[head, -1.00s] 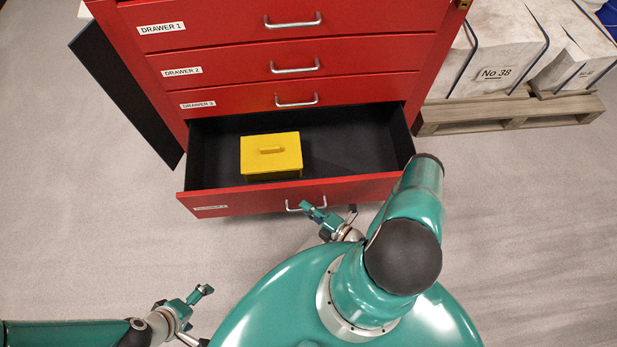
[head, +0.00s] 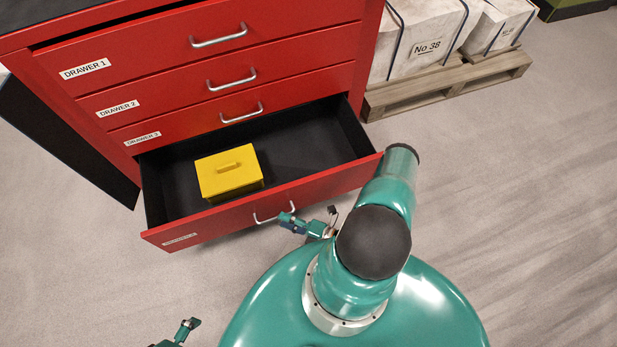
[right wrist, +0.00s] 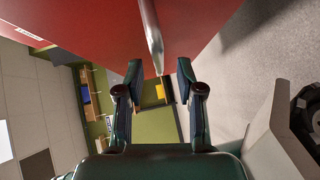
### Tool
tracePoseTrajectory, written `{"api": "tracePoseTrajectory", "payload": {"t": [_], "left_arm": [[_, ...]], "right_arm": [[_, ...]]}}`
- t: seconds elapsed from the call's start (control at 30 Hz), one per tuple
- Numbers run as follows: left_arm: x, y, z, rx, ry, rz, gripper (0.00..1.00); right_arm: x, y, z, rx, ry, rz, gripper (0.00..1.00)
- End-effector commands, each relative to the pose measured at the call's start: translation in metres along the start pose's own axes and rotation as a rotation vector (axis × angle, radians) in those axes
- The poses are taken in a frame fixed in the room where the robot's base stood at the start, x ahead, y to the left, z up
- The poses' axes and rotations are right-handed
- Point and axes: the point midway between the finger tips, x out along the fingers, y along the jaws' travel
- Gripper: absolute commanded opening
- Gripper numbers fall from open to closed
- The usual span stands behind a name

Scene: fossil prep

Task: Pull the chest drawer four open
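Drawer four (head: 330,192) is the lowest drawer of the red chest and stands pulled well out, its black inside showing. A yellow lidded box (head: 229,172) sits in it. Its silver handle (head: 262,219) is on the front; in the right wrist view the handle bar (right wrist: 151,38) runs down towards the space between the fingertips. My right gripper (head: 309,214) is at the handle's right end, its fingers (right wrist: 160,76) spread apart and not closed on the bar. My left gripper (head: 187,328) shows only partly at the bottom edge, away from the chest.
Drawers one (head: 140,62), two (head: 180,101) and three (head: 190,126) are shut above. A wooden pallet (head: 450,86) with strapped pale blocks (head: 425,42) stands right of the chest. A dark panel (head: 70,145) is at its left. The floor (head: 510,190) on the right is clear.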

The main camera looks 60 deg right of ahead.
Motion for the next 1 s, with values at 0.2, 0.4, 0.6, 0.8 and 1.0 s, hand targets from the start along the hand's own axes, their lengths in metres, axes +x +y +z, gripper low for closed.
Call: {"api": "tracePoseTrajectory", "payload": {"t": [0.2, 0.4, 0.6, 0.8, 1.0], "left_arm": [[0.000, 0.000, 0.000, 0.000, 0.000, 0.000, 1.00], [0.000, 0.000, 0.000, 0.000, 0.000, 0.000, 1.00], [0.000, 0.000, 0.000, 0.000, 0.000, 0.000, 1.00], [0.000, 0.000, 0.000, 0.000, 0.000, 0.000, 1.00], [0.001, 0.000, 0.000, 0.000, 0.000, 0.000, 1.00]], "right_arm": [[-0.042, -0.001, 0.001, 0.001, -0.008, -0.003, 0.37], [-0.070, -0.001, 0.001, 0.000, -0.003, -0.003, 0.37], [-0.081, -0.001, 0.000, 0.001, 0.000, -0.002, 0.37], [-0.082, -0.001, -0.001, 0.001, 0.001, -0.002, 0.37], [-0.082, -0.001, -0.001, 0.001, 0.001, -0.002, 0.37]]}}
